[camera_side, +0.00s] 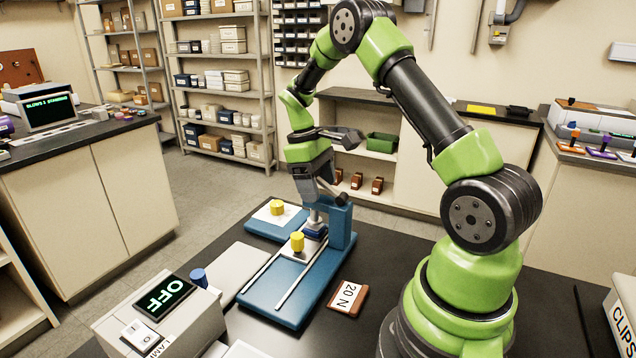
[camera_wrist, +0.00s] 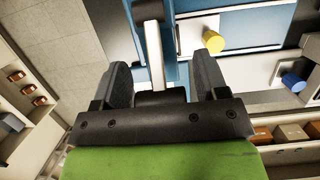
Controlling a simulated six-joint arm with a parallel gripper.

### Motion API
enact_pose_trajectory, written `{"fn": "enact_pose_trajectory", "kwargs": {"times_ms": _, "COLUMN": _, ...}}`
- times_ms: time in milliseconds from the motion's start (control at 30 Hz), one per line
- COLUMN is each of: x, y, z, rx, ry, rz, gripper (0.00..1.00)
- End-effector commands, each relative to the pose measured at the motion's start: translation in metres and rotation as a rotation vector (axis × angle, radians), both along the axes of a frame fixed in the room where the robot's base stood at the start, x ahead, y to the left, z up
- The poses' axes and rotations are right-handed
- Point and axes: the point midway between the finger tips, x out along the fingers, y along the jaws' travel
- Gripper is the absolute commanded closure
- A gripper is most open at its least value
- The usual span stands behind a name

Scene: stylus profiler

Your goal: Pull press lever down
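The press stands on a blue base with a blue upright column (camera_side: 342,226) in the side view. A slim grey bar, which looks like the press lever (camera_side: 331,189), slants between the column top and my gripper. My gripper (camera_side: 313,192) points down just left of the column top. In the wrist view my gripper (camera_wrist: 160,80) has its two dark fingers wide apart. A pale bar, probably the lever (camera_wrist: 154,55), runs lengthwise between them, with gaps on both sides. A dark piece lies near the palm; I cannot tell whether it is a lever grip.
A yellow-knobbed slide (camera_side: 297,242) sits on the base rails, and another yellow knob (camera_side: 277,207) stands behind. A "20 N" block (camera_side: 347,297) lies right of the base. A box reading "OFF" (camera_side: 163,298) stands front left. Dark table top is free around the block.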

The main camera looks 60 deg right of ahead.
Motion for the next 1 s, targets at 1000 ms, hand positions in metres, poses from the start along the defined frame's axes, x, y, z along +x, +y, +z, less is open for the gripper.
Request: {"fn": "enact_pose_trajectory", "kwargs": {"times_ms": 1000, "x": 0.026, "y": 0.000, "z": 0.094, "rx": -0.001, "ry": -0.002, "rz": 0.001, "gripper": 0.30}}
